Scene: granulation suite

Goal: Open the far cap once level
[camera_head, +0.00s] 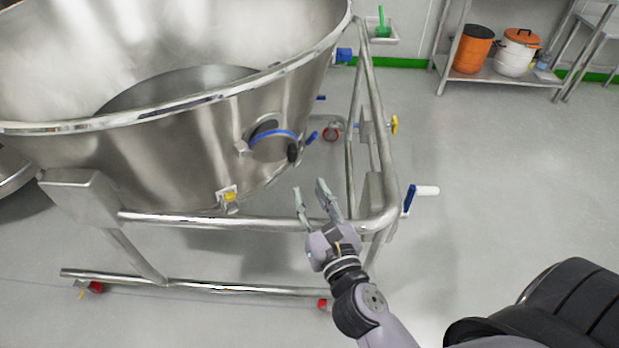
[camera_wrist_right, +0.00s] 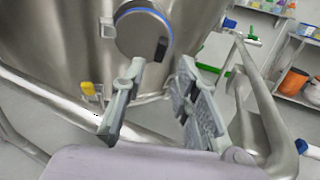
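A large steel bowl (camera_head: 160,150) sits in a tubular steel frame (camera_head: 250,222). On its side is a round cap (camera_head: 270,142) with a blue ring and a black knob or handle; the cap looks shut. It also shows in the right wrist view (camera_wrist_right: 140,35), above and ahead of the fingers. My right gripper (camera_head: 312,195) is open and empty, below and a little right of the cap, near the frame's top rail and apart from the cap. Its two spread fingers show in the right wrist view (camera_wrist_right: 160,105). My left gripper is not in view.
A blue and white crank handle (camera_head: 420,192) sticks out from the frame's right post. A yellow tag or latch (camera_head: 228,194) is low on the bowl. A shelf (camera_head: 490,75) with orange and white drums stands at the back right.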

